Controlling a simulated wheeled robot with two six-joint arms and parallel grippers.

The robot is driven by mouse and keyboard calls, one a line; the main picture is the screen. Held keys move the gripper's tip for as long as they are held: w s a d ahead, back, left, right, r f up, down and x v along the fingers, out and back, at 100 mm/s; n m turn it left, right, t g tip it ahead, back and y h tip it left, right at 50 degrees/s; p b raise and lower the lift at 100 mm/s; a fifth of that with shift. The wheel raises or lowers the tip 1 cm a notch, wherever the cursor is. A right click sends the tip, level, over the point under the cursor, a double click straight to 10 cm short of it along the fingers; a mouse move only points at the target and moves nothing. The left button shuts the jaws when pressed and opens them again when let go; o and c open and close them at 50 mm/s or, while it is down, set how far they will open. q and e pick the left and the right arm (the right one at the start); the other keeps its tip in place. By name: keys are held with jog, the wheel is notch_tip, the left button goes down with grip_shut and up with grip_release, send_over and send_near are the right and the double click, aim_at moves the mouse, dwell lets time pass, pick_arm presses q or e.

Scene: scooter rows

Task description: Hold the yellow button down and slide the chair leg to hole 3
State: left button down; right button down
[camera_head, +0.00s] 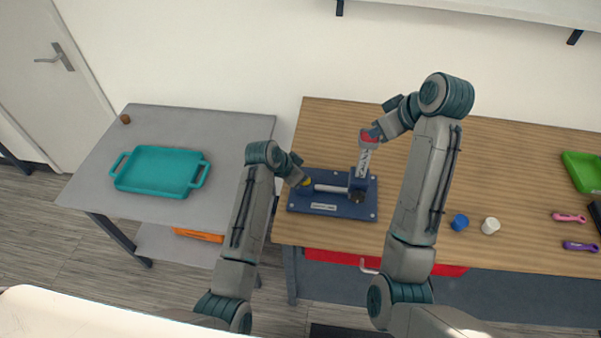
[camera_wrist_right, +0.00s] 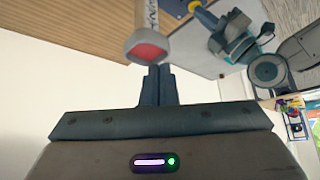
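A blue fixture plate (camera_head: 335,209) lies on the wooden bench. A pale grey tube with dark marks, seemingly the chair leg (camera_head: 364,160), runs from the dark block on the plate to a red-faced end (camera_head: 369,136); that end shows large in the right wrist view (camera_wrist_right: 147,50). My right gripper (camera_head: 376,132) is at this end, its fingers (camera_wrist_right: 158,70) shut together, fingertips at or against the rim. The yellow button (camera_head: 307,182) is at the plate's left, partly hidden by my left gripper (camera_head: 303,183), whose tips are at it; contact is unclear. Hole numbers are unreadable.
A teal tray (camera_head: 158,171) sits on the grey table (camera_head: 225,125) at left. A blue cup (camera_head: 459,222), a white cup (camera_head: 490,226), pink (camera_head: 569,217) and purple (camera_head: 580,246) tools and a green tray (camera_head: 583,172) are on the bench at right. Bare wood lies behind the fixture.

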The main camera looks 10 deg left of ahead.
pick_arm(q)
jog(key=shift+f, duration=0.1)
pick_arm(e)
jog(key=shift+f, duration=0.15)
pick_arm(q)
jog(key=shift+s, duration=0.1)
pick_arm(e)
jog(key=shift+f, duration=3.5)
jog(key=shift+r, duration=2.55)
pick_arm(q)
jog(key=shift+r, duration=3.55)
